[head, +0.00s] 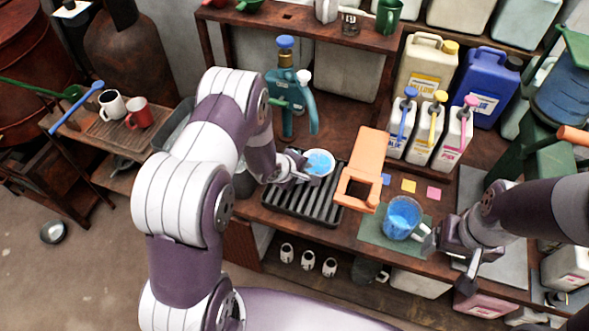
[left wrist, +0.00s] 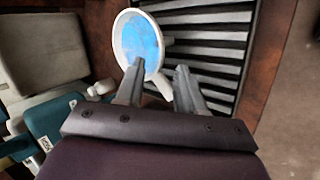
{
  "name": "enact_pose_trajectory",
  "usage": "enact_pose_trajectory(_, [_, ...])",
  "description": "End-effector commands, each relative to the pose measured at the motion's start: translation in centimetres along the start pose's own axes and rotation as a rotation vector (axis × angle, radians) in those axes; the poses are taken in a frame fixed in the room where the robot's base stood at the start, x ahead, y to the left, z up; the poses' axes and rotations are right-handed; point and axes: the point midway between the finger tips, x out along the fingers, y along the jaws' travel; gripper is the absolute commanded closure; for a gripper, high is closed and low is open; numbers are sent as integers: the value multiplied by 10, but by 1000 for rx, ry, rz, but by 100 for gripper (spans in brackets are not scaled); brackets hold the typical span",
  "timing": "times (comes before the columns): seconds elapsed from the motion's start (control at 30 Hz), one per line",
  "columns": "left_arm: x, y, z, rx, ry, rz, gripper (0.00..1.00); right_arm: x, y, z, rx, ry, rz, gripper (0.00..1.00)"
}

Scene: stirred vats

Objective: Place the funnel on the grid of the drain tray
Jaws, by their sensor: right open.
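The funnel (head: 318,163) is white with a blue inside and a round rim. My right gripper (head: 457,250) is open, close to the handle of a blue-filled mug (head: 403,217).
An orange stand (head: 370,150) with a square opening is right of the tray. A teal pump (head: 290,95) stands behind it. Colored bottles (head: 400,125) and canisters (head: 425,65) fill the back right. The mug stands on a green mat (head: 375,238). Several small cups sit below the bench.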

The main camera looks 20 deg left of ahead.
Motion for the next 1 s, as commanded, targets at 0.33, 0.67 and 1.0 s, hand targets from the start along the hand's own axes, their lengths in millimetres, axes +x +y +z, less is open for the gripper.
enact_pose_trajectory(0.33, [-62, 1, 0, 7, 3, -2, 62, -2, 0, 0, 0, 0, 0, 20])
enact_pose_trajectory(0.67, [-199, -5, 14, 828, 24, -427, 62, -2, 0, 0, 0, 0, 0, 20])
enact_pose_trajectory(1.0, [-273, -44, 67, 1223, -292, -544, 62, -2, 0, 0, 0, 0, 0, 20])
